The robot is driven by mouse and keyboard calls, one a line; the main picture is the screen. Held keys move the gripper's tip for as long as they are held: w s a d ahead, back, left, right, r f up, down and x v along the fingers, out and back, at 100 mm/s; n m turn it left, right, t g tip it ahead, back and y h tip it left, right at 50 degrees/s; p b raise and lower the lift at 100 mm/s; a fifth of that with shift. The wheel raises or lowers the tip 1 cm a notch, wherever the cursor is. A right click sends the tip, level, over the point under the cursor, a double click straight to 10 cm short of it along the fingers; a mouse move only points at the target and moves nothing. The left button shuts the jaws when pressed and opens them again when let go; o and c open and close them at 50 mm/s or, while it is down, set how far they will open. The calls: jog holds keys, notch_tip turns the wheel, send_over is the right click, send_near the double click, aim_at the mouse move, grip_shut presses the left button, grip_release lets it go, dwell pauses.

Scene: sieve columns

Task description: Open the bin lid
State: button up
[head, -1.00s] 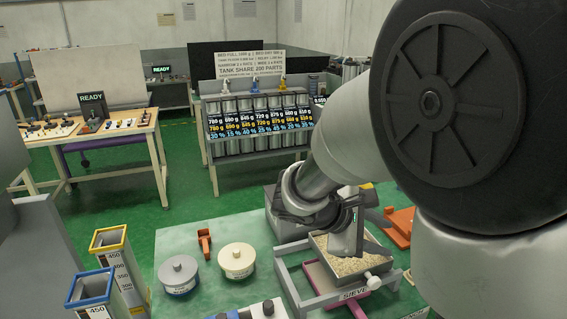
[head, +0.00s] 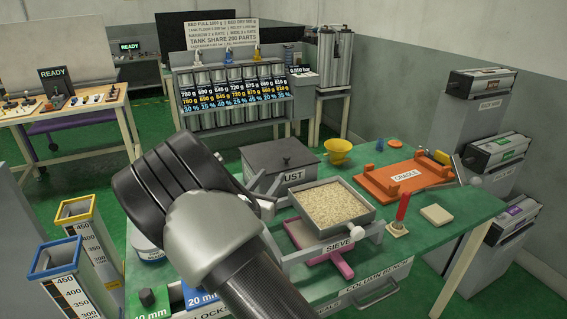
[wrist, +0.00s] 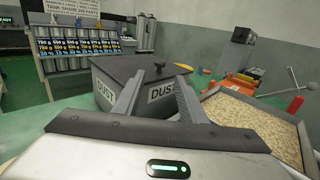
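The grey bin (head: 309,171) labelled DUST stands at the back of the green bench, its dark flat lid (head: 279,155) closed on top. A small dark knob (head: 284,141) sits on the lid; the knob also shows in the wrist view (wrist: 159,66). My gripper (head: 264,185) is in front of the bin's left side, with my arm hiding part of the bin. In the wrist view my gripper (wrist: 157,86) is open and empty, its two fingers pointing toward the bin's labelled walls, with the knob beyond and between them. Whether the fingers touch the bin cannot be told.
The sieve tray (head: 372,207) of grain stands right of the gripper. A yellow funnel (head: 338,152), orange cradle (head: 405,181) and red-handled tool (head: 402,211) are farther right. Graduated columns (head: 60,262) stand at the left. The bench behind the funnel is partly clear.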

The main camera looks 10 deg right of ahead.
aim_at(283, 167)
jog(key=b+x, duration=0.1)
jog(key=x, duration=1)
jog(key=shift+w+d, duration=0.15)
jog(key=shift+w, duration=0.05)
grip_shut()
